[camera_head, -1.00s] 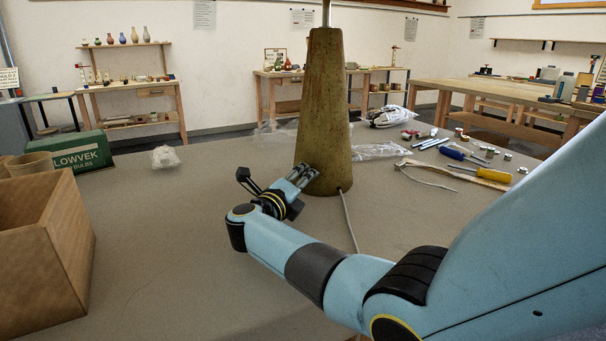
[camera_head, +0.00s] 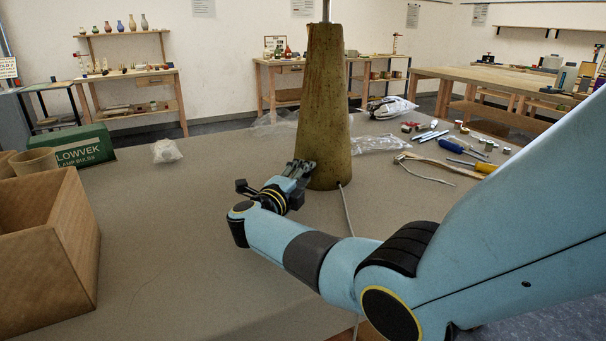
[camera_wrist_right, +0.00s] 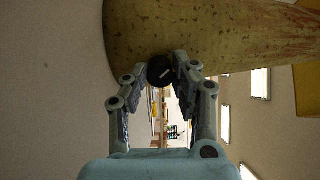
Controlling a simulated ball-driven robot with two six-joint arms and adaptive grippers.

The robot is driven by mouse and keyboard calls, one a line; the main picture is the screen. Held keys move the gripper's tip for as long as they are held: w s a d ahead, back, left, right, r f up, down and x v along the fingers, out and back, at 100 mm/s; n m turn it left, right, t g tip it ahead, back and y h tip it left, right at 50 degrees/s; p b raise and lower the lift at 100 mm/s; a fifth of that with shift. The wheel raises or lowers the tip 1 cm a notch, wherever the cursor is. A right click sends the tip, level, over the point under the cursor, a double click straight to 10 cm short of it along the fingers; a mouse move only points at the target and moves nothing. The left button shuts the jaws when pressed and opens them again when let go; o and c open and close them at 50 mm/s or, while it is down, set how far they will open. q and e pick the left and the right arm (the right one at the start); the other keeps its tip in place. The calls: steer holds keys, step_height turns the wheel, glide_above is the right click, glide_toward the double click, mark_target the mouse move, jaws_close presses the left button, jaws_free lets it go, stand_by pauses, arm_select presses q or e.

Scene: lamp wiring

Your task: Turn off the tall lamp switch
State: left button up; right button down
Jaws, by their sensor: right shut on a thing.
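The tall lamp's tapered, brownish base (camera_head: 324,105) stands on the grey table, with a thin metal pole rising from its top. In the right wrist view the base (camera_wrist_right: 230,30) fills the upper part. A round black switch knob (camera_wrist_right: 159,71) with a light mark sits at the base's side. My right gripper (camera_wrist_right: 160,75) has its fingertips on either side of the knob and is shut on it. In the head view my right gripper (camera_head: 306,168) touches the lower left of the base and hides the knob. My left gripper is not in view.
A grey cord (camera_head: 348,215) runs from the base toward the table's front. A cardboard box (camera_head: 45,250) and green bulb box (camera_head: 85,147) stand at left. Screwdrivers (camera_head: 455,148), metal cylinders and plastic bags lie right of the lamp. The table's middle left is clear.

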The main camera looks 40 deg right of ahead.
steer(key=c, duration=1.1)
jaws_free()
steer(key=shift+w, duration=0.1)
steer(key=shift+o, duration=0.2)
steer(key=v, duration=1.2)
